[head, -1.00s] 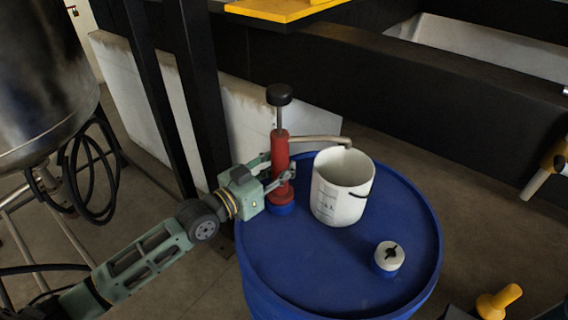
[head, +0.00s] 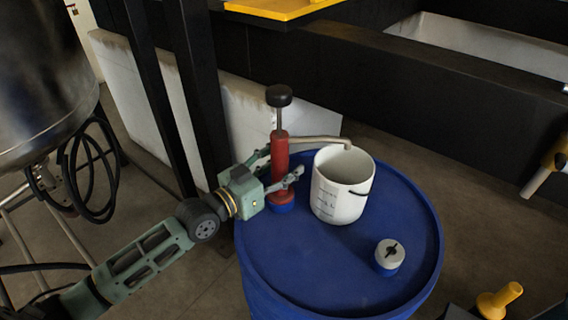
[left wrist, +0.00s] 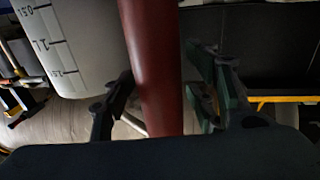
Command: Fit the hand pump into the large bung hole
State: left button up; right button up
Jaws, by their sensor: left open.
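The red hand pump (head: 279,154) stands upright at the back left of the blue drum's lid (head: 330,260), its black knob handle raised and its spout reaching over the white bucket. Its base meets a blue collar on the lid; the hole itself is hidden. My left gripper (head: 282,168) is open, its fingers either side of the pump's red body. In the left wrist view the red pump body (left wrist: 157,70) stands between the spread fingers, with space beside it. A white-topped blue bung fitting (head: 389,255) sits at the lid's front right. My right gripper is not in view.
A white graduated bucket (head: 338,190) stands on the lid right of the pump, close to my left fingers; it also shows in the left wrist view (left wrist: 78,45). Black posts (head: 197,90) rise behind my left arm. The lid's front is clear.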

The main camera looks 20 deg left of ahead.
pick_arm(q)
jog(key=shift+s+f, duration=0.1)
jog(key=shift+f, duration=0.05)
jog(key=v, duration=1.2)
jog(key=shift+r, duration=0.2)
